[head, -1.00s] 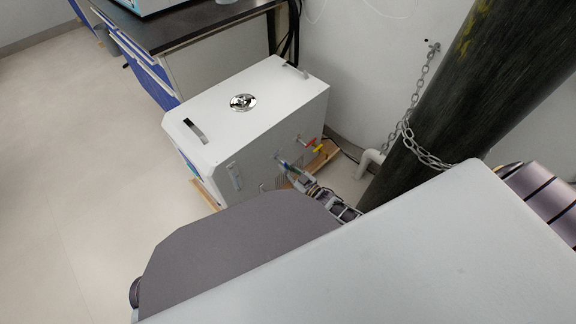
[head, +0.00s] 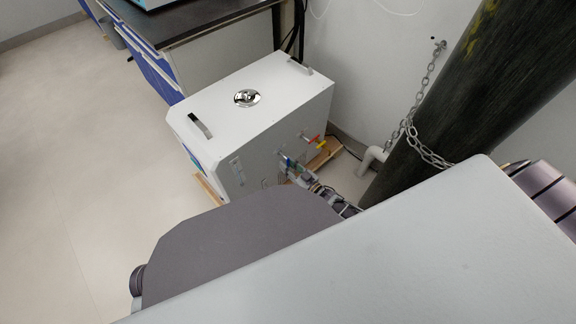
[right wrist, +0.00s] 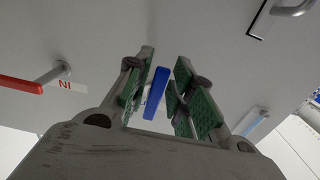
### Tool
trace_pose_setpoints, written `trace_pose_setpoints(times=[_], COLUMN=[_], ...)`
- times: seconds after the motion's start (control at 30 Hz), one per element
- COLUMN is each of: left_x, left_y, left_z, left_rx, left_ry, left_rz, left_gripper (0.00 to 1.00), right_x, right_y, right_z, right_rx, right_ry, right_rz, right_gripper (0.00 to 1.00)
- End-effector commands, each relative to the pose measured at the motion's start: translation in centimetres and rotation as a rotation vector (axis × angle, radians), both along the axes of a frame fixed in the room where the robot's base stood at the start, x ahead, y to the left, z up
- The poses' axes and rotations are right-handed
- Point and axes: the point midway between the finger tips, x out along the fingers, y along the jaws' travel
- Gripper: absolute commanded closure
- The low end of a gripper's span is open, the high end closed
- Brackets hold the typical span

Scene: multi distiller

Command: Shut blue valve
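The blue valve handle (right wrist: 157,92) sits on the side wall of a white box-shaped machine (head: 262,105). In the right wrist view it lies between the green-padded fingers of my right gripper (right wrist: 166,97), closer to the left finger, with a clear gap to the right one. The gripper is open around the handle. In the head view my right gripper (head: 292,169) is at the machine's side wall and the blue handle (head: 284,158) shows small at its tips. My left gripper is not in view.
A red valve handle (right wrist: 22,84) is left of the gripper in the wrist view. A dark gas cylinder (head: 465,90) with a chain stands at the right. Open floor (head: 90,170) lies left.

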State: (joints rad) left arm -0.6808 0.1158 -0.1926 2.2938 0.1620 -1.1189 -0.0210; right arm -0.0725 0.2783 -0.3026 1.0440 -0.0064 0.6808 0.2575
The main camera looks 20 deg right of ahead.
Motion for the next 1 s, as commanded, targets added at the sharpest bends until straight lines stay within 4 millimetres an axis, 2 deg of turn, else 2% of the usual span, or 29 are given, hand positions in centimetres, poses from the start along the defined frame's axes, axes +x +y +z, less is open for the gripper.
trace_pose_setpoints(times=[0.57, 1.0], left_x=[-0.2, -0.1], left_y=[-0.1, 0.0], left_z=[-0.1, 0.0], left_rx=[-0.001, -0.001], left_ry=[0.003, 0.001], left_rz=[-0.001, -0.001], left_gripper=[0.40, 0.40], right_x=[-0.4, -3.8], right_y=[-0.2, -1.4], right_z=[0.1, 0.1], right_rx=[-0.001, -0.002], right_ry=[-0.003, -0.002], right_rz=[0.000, 0.000], right_gripper=[0.66, 0.66])
